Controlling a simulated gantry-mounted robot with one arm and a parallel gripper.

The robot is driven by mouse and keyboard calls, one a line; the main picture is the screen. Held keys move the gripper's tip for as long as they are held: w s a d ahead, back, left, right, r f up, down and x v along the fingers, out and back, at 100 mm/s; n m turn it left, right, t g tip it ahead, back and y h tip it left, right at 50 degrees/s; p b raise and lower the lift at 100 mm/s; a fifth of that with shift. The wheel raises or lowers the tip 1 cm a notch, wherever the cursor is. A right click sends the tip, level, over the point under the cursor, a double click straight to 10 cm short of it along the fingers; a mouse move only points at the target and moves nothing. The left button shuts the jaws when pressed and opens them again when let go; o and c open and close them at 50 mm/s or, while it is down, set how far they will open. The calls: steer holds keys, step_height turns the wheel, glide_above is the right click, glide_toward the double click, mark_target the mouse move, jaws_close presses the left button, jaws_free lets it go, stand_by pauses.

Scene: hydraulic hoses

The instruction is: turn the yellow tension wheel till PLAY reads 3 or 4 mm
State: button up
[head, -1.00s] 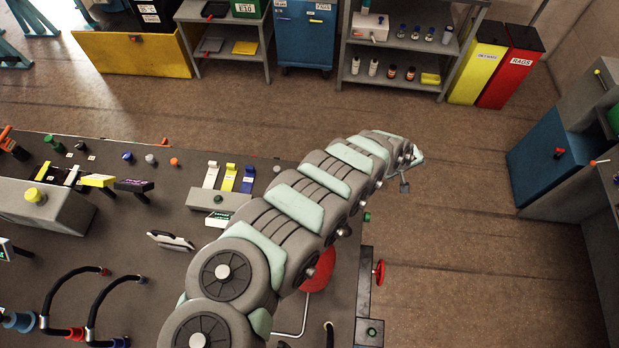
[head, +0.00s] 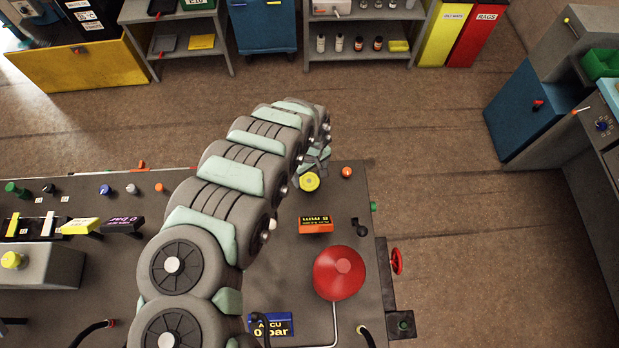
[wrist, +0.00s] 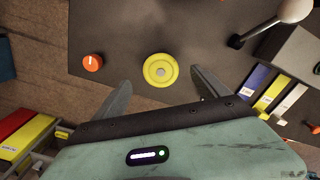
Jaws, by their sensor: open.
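The yellow tension wheel (head: 310,182) is a small round yellow disc with a pale hub, near the back edge of the bench. In the wrist view the wheel (wrist: 160,71) lies centred between the two fingertips. My gripper (wrist: 161,79) is open and empty, its fingers spread either side of the wheel in that picture. I cannot tell how high it is above the wheel. In the head view my gripper (head: 318,158) is partly hidden by my arm, just behind the wheel. I can make out no PLAY figure in millimetres.
An orange knob (head: 347,172) stands right of the wheel. An orange display (head: 316,225) with small text and a red dome (head: 340,272) stand in front of it. A blue display (head: 271,324) reads 0 bar. Coloured levers (wrist: 270,95) lie right in the wrist view.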

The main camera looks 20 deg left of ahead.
mark_target(310, 182)
step_height(310, 182, down, 4)
steer(key=shift+d+r, duration=0.1)
steer(key=shift+f, duration=0.6)
steer(key=shift+c, duration=0.5)
steer(key=c, duration=1.3)
